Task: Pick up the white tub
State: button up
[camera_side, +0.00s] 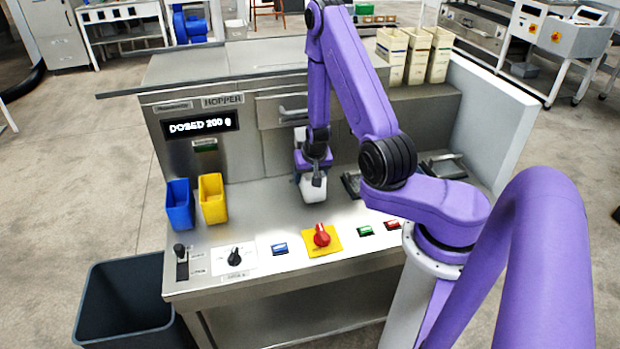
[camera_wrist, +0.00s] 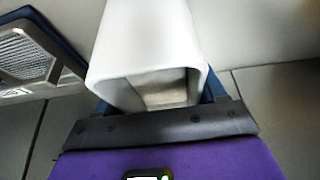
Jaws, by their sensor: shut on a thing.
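The white tub (camera_side: 313,189) is at the middle of the steel worktop (camera_side: 260,215) in the side view, below my wrist. My gripper (camera_side: 317,178) is around its upper part, partly hiding it. In the wrist view the white tub (camera_wrist: 150,45) fills the top middle, with its open mouth and hollow inside toward the camera. My gripper's dark base (camera_wrist: 160,127) lies across the near side of it, and the fingers are mostly hidden beside the tub. The gripper is shut on the tub. I cannot tell whether the tub touches the worktop.
A blue bin (camera_side: 180,204) and a yellow bin (camera_side: 213,198) stand at the left. Along the front edge are a red knob (camera_side: 321,236) on a yellow plate, a black knob (camera_side: 234,256) and several buttons. The hopper display (camera_side: 200,126) reads "DOSED 200 g". A dark bin (camera_side: 125,300) stands on the floor.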

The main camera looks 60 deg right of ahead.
notch_tip(320, 180, up, 2)
jog(key=shift+w+r, duration=0.1)
jog(key=s+a+r, duration=0.6)
jog(key=s+r, duration=0.4)
jog(key=s, duration=0.2)
jog(key=shift+s, duration=0.4)
dwell(0.3)
jog(key=w+a, duration=0.9)
jog(key=w, duration=0.3)
jog(key=w+f, duration=0.3)
jog(key=w, duration=0.1)
jog(key=w+d+f, duration=0.1)
jog(key=w+f, duration=0.2)
jog(key=w, duration=0.2)
jog(key=w+f, duration=0.4)
jog(key=shift+w+d, duration=0.25)
jog(key=shift+w, duration=0.15)
jog(key=shift+w+f, duration=0.15)
jog(key=shift+f, duration=1.45)
